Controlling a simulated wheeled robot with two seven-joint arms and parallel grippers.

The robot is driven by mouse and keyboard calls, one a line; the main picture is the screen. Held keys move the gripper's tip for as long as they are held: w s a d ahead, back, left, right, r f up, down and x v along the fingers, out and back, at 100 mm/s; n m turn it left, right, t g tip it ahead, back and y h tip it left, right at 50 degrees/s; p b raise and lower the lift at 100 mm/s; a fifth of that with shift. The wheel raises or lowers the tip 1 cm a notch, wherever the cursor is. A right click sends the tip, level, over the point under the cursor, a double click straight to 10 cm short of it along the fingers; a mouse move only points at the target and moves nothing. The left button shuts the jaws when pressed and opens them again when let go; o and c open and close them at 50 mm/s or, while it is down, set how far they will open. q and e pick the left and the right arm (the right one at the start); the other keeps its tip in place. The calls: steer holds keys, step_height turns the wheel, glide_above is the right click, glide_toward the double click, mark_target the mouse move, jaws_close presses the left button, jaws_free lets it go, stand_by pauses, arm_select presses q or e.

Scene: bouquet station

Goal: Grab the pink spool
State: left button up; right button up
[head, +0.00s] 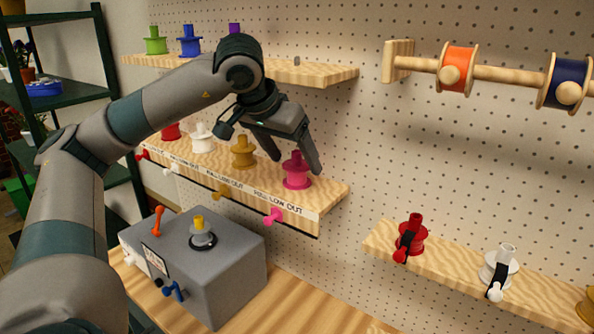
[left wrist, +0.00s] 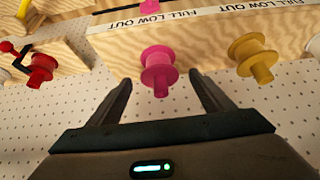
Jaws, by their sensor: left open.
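The pink spool (head: 296,172) stands upright at the right end of the middle wooden shelf (head: 330,194) on the pegboard. My left gripper (head: 297,167) reaches in from above and behind it in the head view, its fingers by the spool's top. In the left wrist view the pink spool (left wrist: 158,70) lies just beyond and between the two open fingertips (left wrist: 161,82), with nothing held. Whether a finger touches it cannot be told. My right gripper is not in view.
A yellow spool (head: 244,152) stands beside the pink one, then white (head: 202,138) and red spools. A pink peg (head: 273,216) sticks out of the shelf front. Below is a grey box (head: 205,262) with levers. A lower right shelf (head: 455,267) holds more spools.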

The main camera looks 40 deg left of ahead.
mark_target(293, 159)
arm_select(q)
steer(key=shift+p+x, duration=0.4)
steer(key=shift+x, duration=1.15)
steer(key=c, duration=1.1)
